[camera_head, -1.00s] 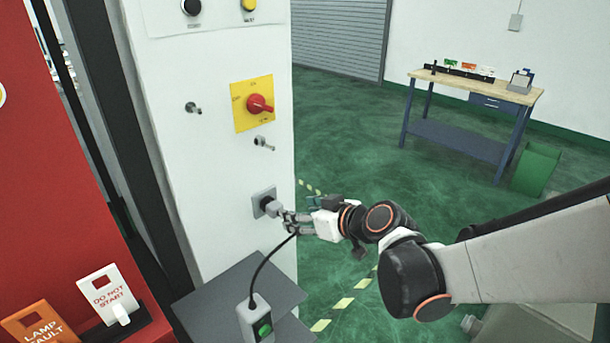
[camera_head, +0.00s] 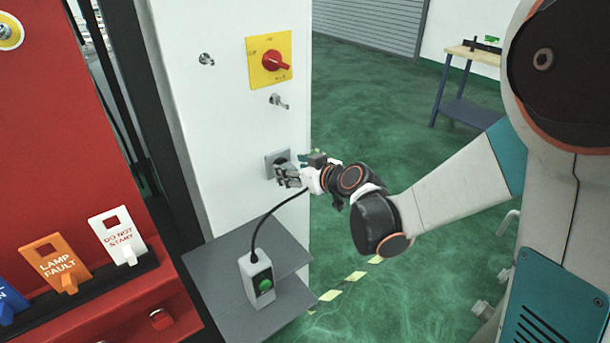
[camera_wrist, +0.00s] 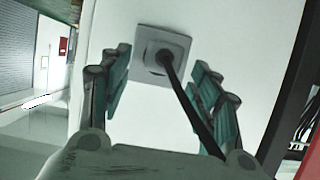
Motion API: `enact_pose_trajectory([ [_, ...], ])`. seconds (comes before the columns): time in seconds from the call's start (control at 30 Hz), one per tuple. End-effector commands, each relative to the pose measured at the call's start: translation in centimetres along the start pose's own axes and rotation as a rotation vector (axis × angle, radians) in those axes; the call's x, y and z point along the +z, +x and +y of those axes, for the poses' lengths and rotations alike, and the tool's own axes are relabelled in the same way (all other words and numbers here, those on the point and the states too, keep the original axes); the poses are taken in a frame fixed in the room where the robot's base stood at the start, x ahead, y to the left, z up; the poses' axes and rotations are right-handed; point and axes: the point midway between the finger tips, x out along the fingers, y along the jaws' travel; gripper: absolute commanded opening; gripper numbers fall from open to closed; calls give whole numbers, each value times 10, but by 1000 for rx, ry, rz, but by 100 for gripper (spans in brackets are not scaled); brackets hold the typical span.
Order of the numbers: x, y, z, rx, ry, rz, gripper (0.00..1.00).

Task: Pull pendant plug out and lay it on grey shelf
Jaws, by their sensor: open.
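The pendant plug (camera_wrist: 163,58) sits in the square grey wall socket (camera_wrist: 160,42) on the white cabinet. Its black cable (camera_wrist: 190,105) runs back between my fingers. My gripper (camera_wrist: 160,82) is open, with one finger on each side of the plug and cable, apart from both. In the head view my gripper (camera_head: 286,176) is close in front of the socket (camera_head: 272,158) and mostly hides the plug. The cable loops down to the pendant box (camera_head: 257,279) with a green button, standing on the grey shelf (camera_head: 214,268).
The shelf has bare room left and right of the pendant. Above the socket, metal key-like knobs (camera_head: 278,101) and a red rotary switch (camera_head: 275,62) stick out of the cabinet. A red panel with hanging tags (camera_head: 118,236) stands at the left. A workbench (camera_head: 470,110) is far off.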

Motion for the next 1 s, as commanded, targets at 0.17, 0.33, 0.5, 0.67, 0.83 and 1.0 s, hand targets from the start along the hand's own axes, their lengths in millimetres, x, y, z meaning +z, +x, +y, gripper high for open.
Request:
enact_pose_trajectory([
  [0.17,1,22,0,-1,0,0,57],
  [0.33,0,31,0,-1,0,0,57],
  [0.5,0,32,0,0,1,0,57],
  [0.67,0,32,0,0,1,0,48],
  [0.83,0,31,0,0,1,0,9],
  [1.0,0,31,0,0,1,0,12],
])
